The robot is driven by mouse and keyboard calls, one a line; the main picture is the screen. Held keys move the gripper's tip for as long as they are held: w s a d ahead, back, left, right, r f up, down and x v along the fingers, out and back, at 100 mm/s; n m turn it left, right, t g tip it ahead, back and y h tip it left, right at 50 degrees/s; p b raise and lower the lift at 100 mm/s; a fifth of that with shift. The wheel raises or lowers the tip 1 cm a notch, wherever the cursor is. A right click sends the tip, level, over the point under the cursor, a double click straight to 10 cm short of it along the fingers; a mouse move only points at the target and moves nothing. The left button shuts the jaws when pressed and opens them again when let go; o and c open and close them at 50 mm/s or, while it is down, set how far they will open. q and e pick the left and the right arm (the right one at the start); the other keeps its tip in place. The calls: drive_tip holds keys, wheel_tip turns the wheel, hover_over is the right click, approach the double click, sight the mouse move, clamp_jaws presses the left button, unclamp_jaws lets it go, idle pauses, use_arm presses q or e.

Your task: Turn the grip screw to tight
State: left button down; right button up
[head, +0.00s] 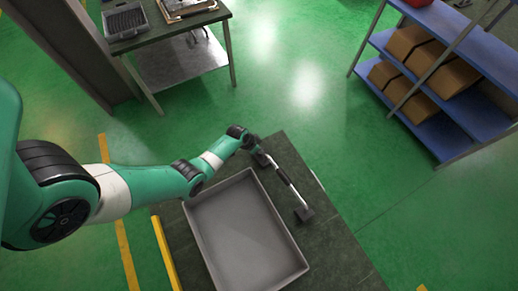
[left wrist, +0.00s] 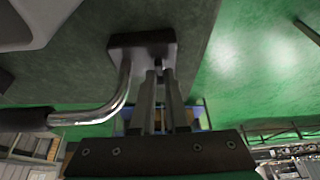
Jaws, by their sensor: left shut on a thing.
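The bent chrome bar (left wrist: 122,95) with a black grip (left wrist: 25,120) runs off to the left. My right gripper is out of view.
A large grey tray (head: 300,268) sits on the table top (head: 345,262) beside the element. A yellow bar (head: 164,250) is left of the tray. A metal table (head: 180,62) and a blue shelf with boxes (head: 440,128) stand farther off. The green floor between is clear.

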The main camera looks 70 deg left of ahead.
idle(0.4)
use_arm(q)
drive_tip(key=m+h, duration=0.1)
drive_tip(key=m, duration=0.2)
drive_tip(key=shift+a+m+p, duration=0.15)
drive_tip(key=shift+m+p, duration=0.15)
drive_tip(key=shift+p, duration=0.1)
drive_tip(key=m+h, duration=0.1)
drive_tip(key=m, duration=0.1)
drive_tip(key=shift+f+m, duration=0.1)
drive_tip(key=shift+m, duration=0.2)
drive_tip(key=shift+a+f+m+g+h+b, duration=0.1)
drive_tip(key=shift+m+g+h+b, duration=0.2)
drive_tip(key=shift+m+h+b, duration=0.55)
drive_tip(key=shift+m+b, duration=0.45)
drive_tip(key=shift+m, duration=0.8)
drive_tip(key=c, duration=0.9)
unclamp_jaws()
